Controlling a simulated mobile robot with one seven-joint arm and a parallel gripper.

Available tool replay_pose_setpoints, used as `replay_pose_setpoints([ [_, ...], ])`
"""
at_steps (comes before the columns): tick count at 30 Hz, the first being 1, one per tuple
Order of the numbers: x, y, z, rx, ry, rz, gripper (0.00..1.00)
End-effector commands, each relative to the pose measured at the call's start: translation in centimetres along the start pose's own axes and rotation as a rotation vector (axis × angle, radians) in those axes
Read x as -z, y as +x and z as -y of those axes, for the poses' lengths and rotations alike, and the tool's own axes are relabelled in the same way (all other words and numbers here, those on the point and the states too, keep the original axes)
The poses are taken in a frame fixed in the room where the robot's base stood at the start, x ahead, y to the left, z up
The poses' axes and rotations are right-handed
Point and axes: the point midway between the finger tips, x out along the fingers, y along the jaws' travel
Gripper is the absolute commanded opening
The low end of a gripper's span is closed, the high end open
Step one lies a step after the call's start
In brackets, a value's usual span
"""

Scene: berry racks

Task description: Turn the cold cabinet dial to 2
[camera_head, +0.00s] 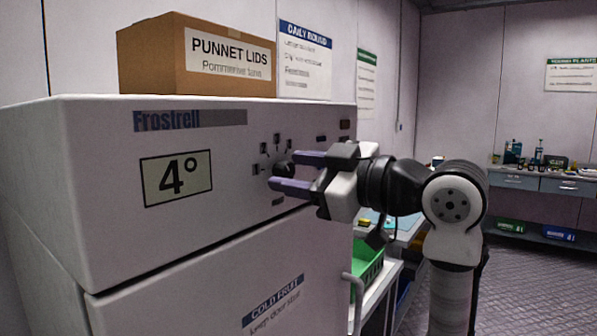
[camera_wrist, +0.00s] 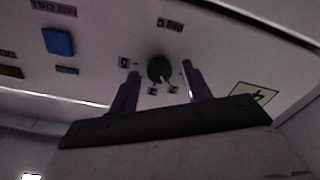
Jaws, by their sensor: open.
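The white cold cabinet (camera_head: 110,245) stands at the left of the head view, with a display (camera_head: 177,178) reading 4°. Its dark round dial (camera_head: 284,169) is on the upper front panel, ringed by small dark labels. The dial also shows in the wrist view (camera_wrist: 160,69), with small number plates around it too small to read surely. My gripper (camera_head: 282,172) is open in front of the dial. In the wrist view its two purple fingers (camera_wrist: 162,75) stand on either side of the dial, with gaps showing. I cannot tell which number the dial points to.
A cardboard box labelled "Punnet Lids" (camera_head: 200,60) sits on top of the cabinet. A blue square button (camera_wrist: 58,41) is on the same panel. A green crate (camera_head: 368,275) on a trolley stands right of the cabinet, behind my arm. Open floor lies at the right.

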Motion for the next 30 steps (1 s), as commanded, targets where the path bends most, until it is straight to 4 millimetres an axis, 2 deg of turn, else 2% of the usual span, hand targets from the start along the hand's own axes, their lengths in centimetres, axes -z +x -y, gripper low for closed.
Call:
replay_pose_setpoints([
  [5,-0.2,-1.9,0.0,-0.004,0.0,0.0,0.48],
  [18,-0.2,-11.3,0.1,-0.003,0.0,-0.001,0.48],
  [24,0.0,-13.4,0.0,-0.001,0.0,0.0,0.48],
  [30,0.0,-13.8,0.0,0.0,0.0,0.0,0.48],
])
